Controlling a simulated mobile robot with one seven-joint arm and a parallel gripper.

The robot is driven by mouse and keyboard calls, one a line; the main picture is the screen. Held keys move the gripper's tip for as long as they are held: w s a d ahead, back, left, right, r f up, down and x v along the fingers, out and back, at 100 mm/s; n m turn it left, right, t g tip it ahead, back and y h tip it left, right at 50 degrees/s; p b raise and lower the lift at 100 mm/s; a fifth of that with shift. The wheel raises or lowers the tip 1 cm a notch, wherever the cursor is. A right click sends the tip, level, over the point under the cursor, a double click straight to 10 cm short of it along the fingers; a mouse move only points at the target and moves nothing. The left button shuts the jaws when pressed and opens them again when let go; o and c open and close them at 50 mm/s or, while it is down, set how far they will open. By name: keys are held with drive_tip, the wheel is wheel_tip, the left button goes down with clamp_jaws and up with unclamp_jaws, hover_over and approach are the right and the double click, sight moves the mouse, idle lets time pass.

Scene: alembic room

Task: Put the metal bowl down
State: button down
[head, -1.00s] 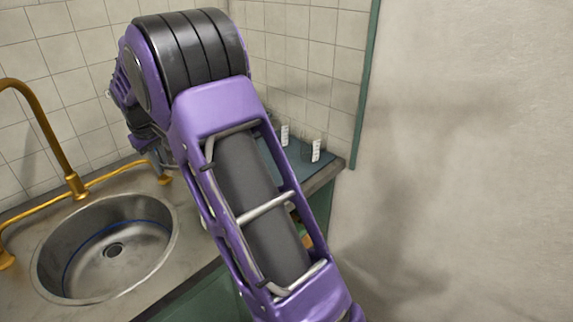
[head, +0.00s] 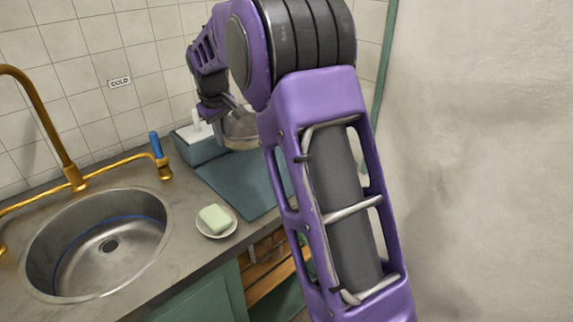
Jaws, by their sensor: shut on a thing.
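The metal bowl (head: 240,131) shows at the end of my arm, to the left of the purple elbow, over the far part of the blue-grey mat (head: 232,188). My gripper (head: 224,110) is small and dark in the view and is shut on the bowl near its rim. Part of the bowl is hidden behind my arm. I cannot tell whether its base touches the mat or hangs above it.
A teal box (head: 198,149) with a white item stands left of the bowl. Green soap (head: 215,217) lies on a white dish (head: 229,232) at the counter's front. The steel sink (head: 95,285) and brass tap (head: 72,178) are at left. My arm hides the right counter end.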

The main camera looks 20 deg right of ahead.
drive_tip(key=shift+d+r, duration=0.1)
drive_tip(key=shift+d, duration=0.3)
wheel_tip(320, 180, down, 10)
drive_tip(key=shift+b, duration=0.8)
drive_tip(key=c, duration=0.9)
unclamp_jaws()
drive_tip(key=shift+f, duration=0.2)
drive_tip(key=shift+c, duration=0.2)
